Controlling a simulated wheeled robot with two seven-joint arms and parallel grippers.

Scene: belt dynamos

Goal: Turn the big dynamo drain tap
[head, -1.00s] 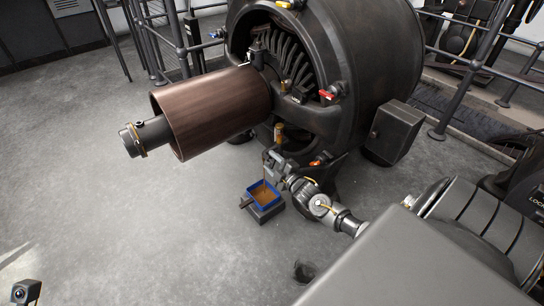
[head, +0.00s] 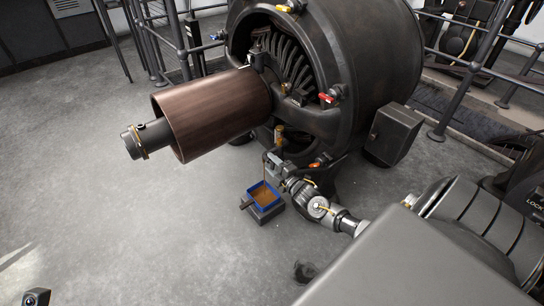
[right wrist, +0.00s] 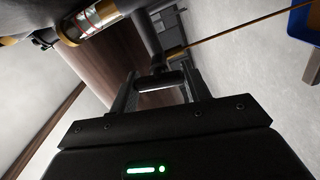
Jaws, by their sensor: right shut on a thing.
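The big dynamo (head: 365,60) is a large dark drum with a brown cylinder (head: 215,105) on its shaft. My right gripper (head: 270,160) is at the drain tap, low on the dynamo's front. In the right wrist view my right gripper (right wrist: 158,88) is shut on the tap's dark handle (right wrist: 160,80), which lies across between the fingers. A thin amber stream (right wrist: 240,29) runs from the tap's outlet towards a blue-rimmed tray (head: 277,202). Brown liquid (head: 262,193) shows in the tray. My left gripper is not in view.
A brass-ended sight glass (right wrist: 92,21) is close to my right gripper. A red-handled valve (head: 327,98) and an orange-handled one (head: 317,164) are on the dynamo. A dark box (head: 393,134) stands to the right.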

